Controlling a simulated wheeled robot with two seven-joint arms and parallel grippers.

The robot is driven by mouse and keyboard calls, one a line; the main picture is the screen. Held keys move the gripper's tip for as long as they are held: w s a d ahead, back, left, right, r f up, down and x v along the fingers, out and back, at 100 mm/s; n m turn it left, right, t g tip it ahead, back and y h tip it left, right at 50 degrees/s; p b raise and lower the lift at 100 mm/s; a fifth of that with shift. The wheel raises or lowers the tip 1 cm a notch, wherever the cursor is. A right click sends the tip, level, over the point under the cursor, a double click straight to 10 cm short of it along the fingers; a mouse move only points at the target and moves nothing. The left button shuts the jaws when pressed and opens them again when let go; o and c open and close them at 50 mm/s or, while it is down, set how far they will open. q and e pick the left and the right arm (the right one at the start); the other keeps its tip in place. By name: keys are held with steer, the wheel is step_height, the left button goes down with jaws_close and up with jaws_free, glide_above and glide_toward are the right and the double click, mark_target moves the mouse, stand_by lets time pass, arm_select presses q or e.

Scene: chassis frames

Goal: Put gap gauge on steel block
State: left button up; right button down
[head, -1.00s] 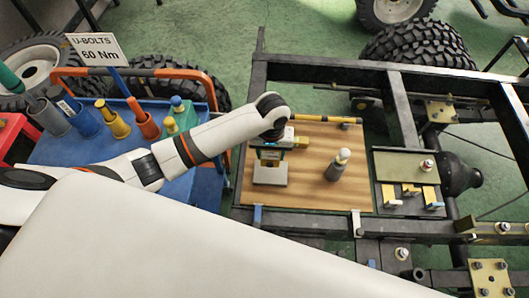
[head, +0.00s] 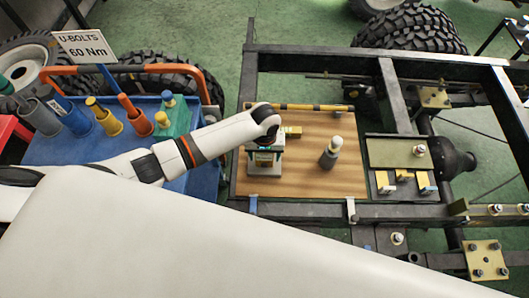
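The steel block (head: 265,169) is a pale grey block on the left part of a wooden board. My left gripper (head: 265,157) points down directly over it. A small yellow piece (head: 292,131) lies on the board just behind and right of the gripper. I cannot tell which of these is the gauge. My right gripper is not in view.
The wooden board (head: 345,183) sits on the black chassis frame. A grey cylinder with a pale top (head: 330,153) stands right of the block. A yellow-black bar (head: 310,107) lies along the far edge. A blue cart (head: 80,152) with tools is at left.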

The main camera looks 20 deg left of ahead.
arm_select(q)
steer(key=shift+o, duration=0.3)
steer(key=shift+r, duration=0.1)
steer(key=shift+r, duration=0.25)
step_height(320, 180, up, 12)
steer(key=shift+f, duration=0.15)
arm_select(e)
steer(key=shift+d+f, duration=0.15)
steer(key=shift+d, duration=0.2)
